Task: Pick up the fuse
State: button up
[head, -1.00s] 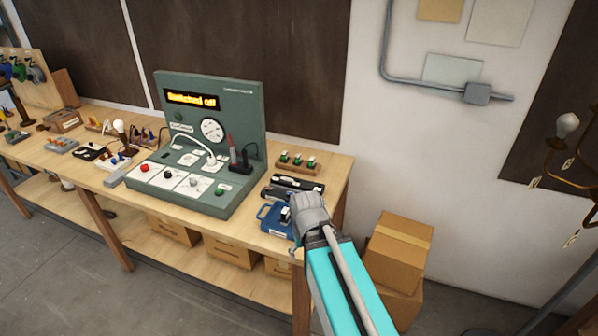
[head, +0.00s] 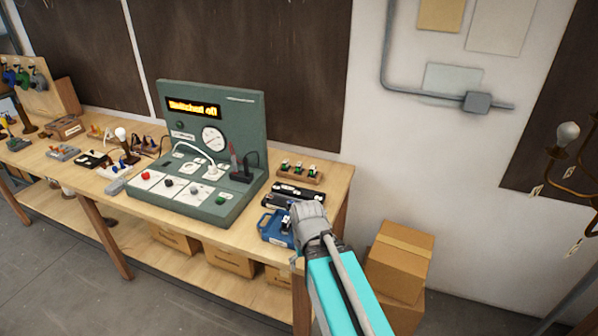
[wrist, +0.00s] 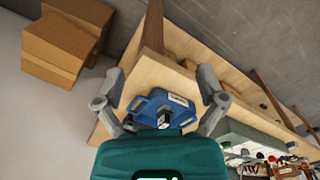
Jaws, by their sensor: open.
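I cannot clearly make out a fuse. A blue case (head: 274,228) with a pale label lies at the front right end of the workbench. It also shows in the wrist view (wrist: 158,105), between my gripper's fingers, with a small dark and white piece (wrist: 164,117) on it that is too small to name. My gripper (wrist: 161,102) is open, with its fingers spread either side of the case and nothing seen between them in its hold. In the head view my gripper (head: 297,233) is over the case's right side and hides part of it.
A green test panel (head: 212,130) stands left of the case. Dark trays (head: 298,191) and a wooden rack with small green-based pieces (head: 299,171) lie behind it. Cardboard boxes (head: 400,255) stand on the floor right of the bench (head: 340,190).

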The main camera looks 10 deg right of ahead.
jog(key=shift+f, duration=0.1)
notch_tip(320, 180, down, 2)
jog(key=shift+f+b, duration=0.15)
jog(key=shift+b, duration=1.05)
jog(key=c, duration=0.5)
jog(key=shift+o, duration=0.2)
jog(key=shift+a, duration=0.15)
